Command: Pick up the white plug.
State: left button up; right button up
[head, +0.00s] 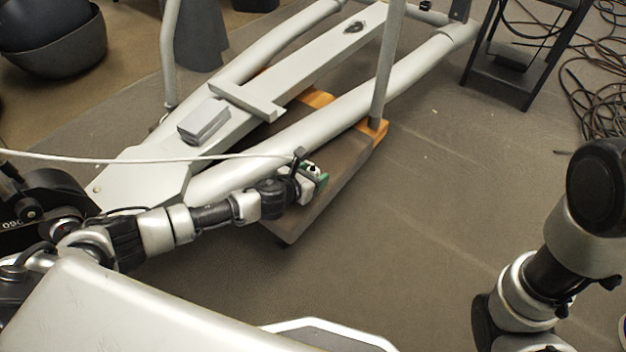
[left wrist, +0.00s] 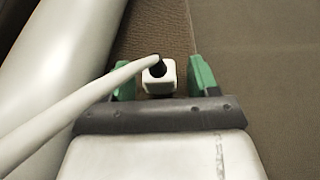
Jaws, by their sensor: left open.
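The white plug (left wrist: 158,78) shows in the left wrist view as a small white block with a dark top. It lies between the two green fingers of my left gripper (left wrist: 160,80), with a visible gap on each side. A white cable (left wrist: 70,108) runs from the lower left up to the plug's dark top. In the head view my left gripper (head: 317,176) is open over the edge of a dark board. The plug (head: 311,169) is only a small white patch there, partly hidden by the gripper. My right gripper is out of view.
The elliptical's grey frame tubes (head: 290,148) run close beside my left gripper. The dark board (head: 335,185) lies below them. A black stand (head: 520,50) and coiled cables (head: 598,85) are at the back right. The carpet (head: 430,220) in the middle is clear.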

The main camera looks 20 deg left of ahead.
pick_arm(q)
jog(key=shift+w, duration=0.2)
jog(key=c, duration=1)
